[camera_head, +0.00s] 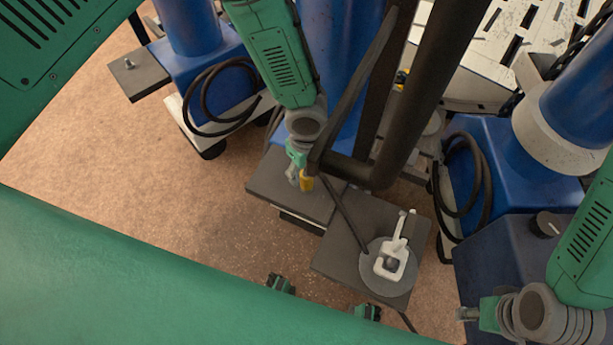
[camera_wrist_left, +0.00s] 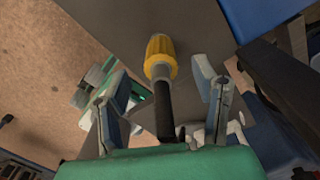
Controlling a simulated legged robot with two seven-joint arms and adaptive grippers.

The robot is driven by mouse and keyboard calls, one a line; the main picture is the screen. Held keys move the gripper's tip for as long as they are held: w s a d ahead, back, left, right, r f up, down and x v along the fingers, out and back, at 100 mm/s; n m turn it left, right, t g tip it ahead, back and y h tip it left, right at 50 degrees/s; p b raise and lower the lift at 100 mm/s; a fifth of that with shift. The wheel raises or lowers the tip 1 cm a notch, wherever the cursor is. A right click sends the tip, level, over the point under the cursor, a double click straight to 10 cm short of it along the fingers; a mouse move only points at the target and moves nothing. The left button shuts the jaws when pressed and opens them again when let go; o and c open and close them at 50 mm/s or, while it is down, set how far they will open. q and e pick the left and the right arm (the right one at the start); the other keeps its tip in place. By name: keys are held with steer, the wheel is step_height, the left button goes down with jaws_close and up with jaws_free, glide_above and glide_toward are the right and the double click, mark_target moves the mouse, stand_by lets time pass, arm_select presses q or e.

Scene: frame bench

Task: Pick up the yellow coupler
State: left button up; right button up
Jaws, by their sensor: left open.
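The yellow coupler (camera_head: 306,183) is above a dark plate near the middle of the head view, close to the grey fingers of a green arm hanging from the top. In the left wrist view the coupler (camera_wrist_left: 161,58) lies between and beyond my left fingers, with a black rod below it. My left gripper (camera_wrist_left: 160,85) is open, with no contact visible. In the head view, its fingertips (camera_head: 323,298) show past a large green link of mine that hides the rest. My right gripper (camera_head: 470,313) is at the lower right; its jaw opening is unclear.
A second dark plate carries a round disc and a white clamp (camera_head: 397,248). Blue bases with looped cables (camera_head: 468,185) stand behind and to the right. Thick black bars (camera_head: 430,80) cross the upper middle. Tan floor (camera_head: 150,170) is open at left.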

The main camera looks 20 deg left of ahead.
arm_select(q)
step_height(320, 180, down, 4)
steer(key=shift+w+r, duration=0.1)
steer(key=shift+w, duration=0.05)
jaws_close()
